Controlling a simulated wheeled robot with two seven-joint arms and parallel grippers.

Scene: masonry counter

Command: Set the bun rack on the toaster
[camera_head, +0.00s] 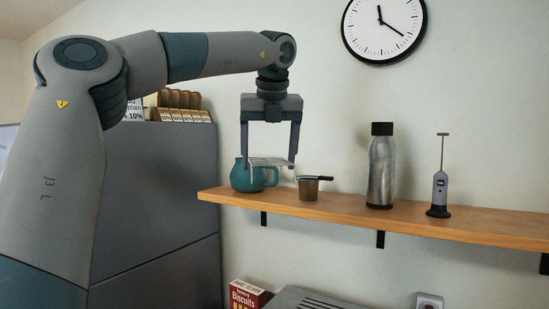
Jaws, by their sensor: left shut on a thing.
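My left gripper (268,163) hangs down from the arm above the left end of the wooden shelf. It is shut on the bun rack (268,161), a thin light metal rack held roughly level between the fingers. In the picture the rack overlaps the teal teapot behind it; I cannot tell the gap between them. A grey metal top with dark slots (308,300), apparently the toaster, shows at the bottom edge, below the shelf and lower than the rack. Most of it is cut off by the frame. My right gripper is not in view.
A red biscuit box (246,295) stands left of the toaster. A tall grey cabinet (165,185) is at left.

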